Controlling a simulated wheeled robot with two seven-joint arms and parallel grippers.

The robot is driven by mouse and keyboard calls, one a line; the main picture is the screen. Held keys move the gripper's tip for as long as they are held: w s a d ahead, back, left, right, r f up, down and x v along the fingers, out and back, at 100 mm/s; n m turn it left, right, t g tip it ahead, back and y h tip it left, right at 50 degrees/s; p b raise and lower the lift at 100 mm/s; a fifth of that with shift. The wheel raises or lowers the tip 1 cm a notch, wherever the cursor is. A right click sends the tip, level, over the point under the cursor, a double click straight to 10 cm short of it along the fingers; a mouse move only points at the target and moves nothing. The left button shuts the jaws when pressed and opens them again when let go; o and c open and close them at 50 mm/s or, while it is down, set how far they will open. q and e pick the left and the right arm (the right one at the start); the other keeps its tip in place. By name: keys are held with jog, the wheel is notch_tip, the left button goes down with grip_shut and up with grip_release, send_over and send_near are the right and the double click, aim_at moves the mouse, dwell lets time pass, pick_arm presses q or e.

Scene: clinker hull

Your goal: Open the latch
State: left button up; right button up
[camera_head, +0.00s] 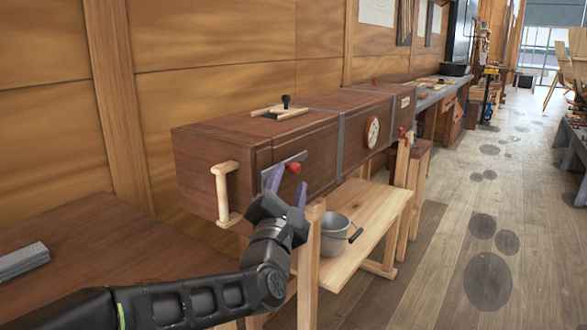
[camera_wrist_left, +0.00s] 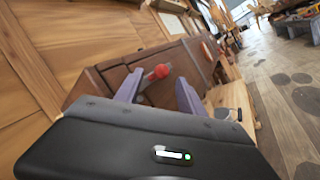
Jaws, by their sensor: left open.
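The latch (camera_head: 292,168) is a grey metal bar with a red knob on the front of a long brown wooden box (camera_head: 230,140). In the left wrist view the red knob (camera_wrist_left: 158,73) shows ahead of the fingers, near the gap between them. My left gripper (camera_head: 285,184) is open, its two purple fingers just in front of the latch. I cannot tell whether a finger touches it. Nothing is held between the fingers. My right gripper is in neither view.
A pale wooden handle (camera_head: 224,192) sticks out from the box's near end. A grey bucket (camera_head: 335,235) stands on a low wooden shelf (camera_head: 370,215) below. A brown tabletop (camera_head: 90,260) lies at left. The floor at right is open.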

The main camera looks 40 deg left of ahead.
aim_at(293, 173)
pick_arm(q)
jog(key=x, duration=0.5)
grip_shut()
jog(key=shift+f, duration=0.1)
dwell(0.4)
jog(key=shift+w, duration=0.1)
dwell(0.8)
